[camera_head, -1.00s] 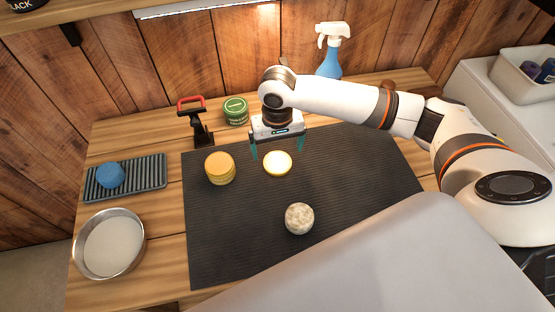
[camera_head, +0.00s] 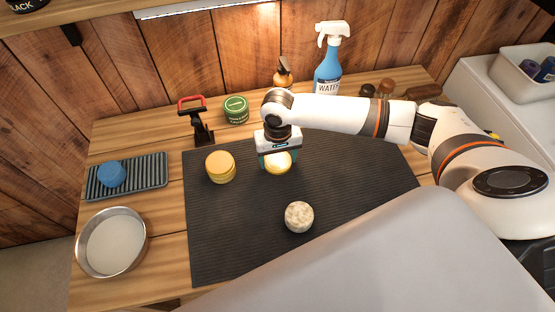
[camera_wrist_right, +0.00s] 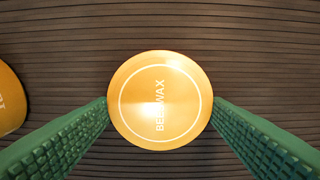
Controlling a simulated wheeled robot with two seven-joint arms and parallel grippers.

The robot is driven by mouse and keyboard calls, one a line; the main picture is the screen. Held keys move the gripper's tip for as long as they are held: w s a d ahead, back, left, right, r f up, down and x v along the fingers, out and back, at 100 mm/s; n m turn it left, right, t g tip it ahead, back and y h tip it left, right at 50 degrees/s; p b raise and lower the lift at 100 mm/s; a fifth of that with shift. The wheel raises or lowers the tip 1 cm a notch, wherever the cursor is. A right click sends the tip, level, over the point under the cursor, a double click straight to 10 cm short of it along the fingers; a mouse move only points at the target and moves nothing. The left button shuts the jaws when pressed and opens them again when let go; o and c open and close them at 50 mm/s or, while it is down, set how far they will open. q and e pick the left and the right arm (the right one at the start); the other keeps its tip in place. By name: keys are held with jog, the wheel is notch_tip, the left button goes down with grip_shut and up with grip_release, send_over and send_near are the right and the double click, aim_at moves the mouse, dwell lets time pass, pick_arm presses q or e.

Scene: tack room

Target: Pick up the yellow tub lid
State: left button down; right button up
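The yellow lid (camera_head: 278,168) is a round disc on the dark ribbed mat (camera_head: 345,170), partly hidden by my right gripper in the head view. In the right wrist view the lid (camera_wrist_right: 160,100) reads BEESWAX. My right gripper (camera_wrist_right: 160,107) is over it, with its green ribbed fingers against opposite edges of the lid. The lid looks level. The right gripper also shows in the head view (camera_head: 278,162). A taller yellow tub (camera_head: 220,167) stands to the left, and its edge shows in the wrist view (camera_wrist_right: 8,100). My left gripper is not in view.
A pale speckled round thing (camera_head: 299,217) is on the mat in front. A green tin (camera_head: 236,110), a red-handled tool (camera_head: 197,120) and a blue spray bottle (camera_head: 328,70) stand behind. A metal bowl (camera_head: 111,243) and a grey rack (camera_head: 147,172) are left.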

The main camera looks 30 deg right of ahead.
jog(key=shift+c, duration=0.8)
